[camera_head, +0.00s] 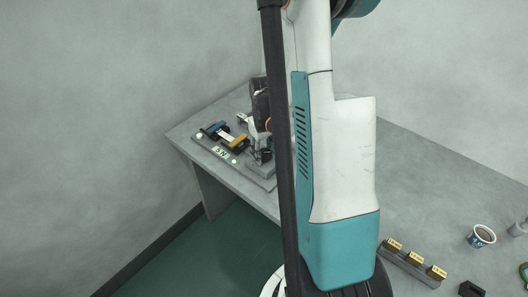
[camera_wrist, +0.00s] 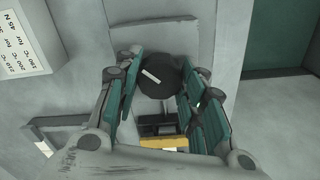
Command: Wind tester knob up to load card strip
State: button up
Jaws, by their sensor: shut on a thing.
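The tester (camera_head: 255,170) is a grey device standing on the table at the far left in the head view, partly hidden by my arm. Its knob (camera_wrist: 160,76) is dark and round with a pale mark, seen in the wrist view between my fingers. My gripper (camera_wrist: 161,84) is shut on the knob, with teal pads on its left and right sides. A yellow-topped part (camera_wrist: 163,143) with dark blocks sits just below the knob in the wrist view. I cannot make out the card strip for certain.
A white label with printed temperatures (camera_wrist: 22,45) is at the upper left in the wrist view. In the head view, a display base (camera_head: 221,152) lies on the grey table (camera_head: 185,130).

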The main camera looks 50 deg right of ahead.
aim_at(264, 153)
jog(key=shift+m, duration=0.3)
jog(key=shift+m+b, duration=0.6)
jog(key=shift+m, duration=1.9)
jog(key=o, duration=1)
jog(key=shift+o, duration=0.2)
notch_tip(264, 153, up, 12)
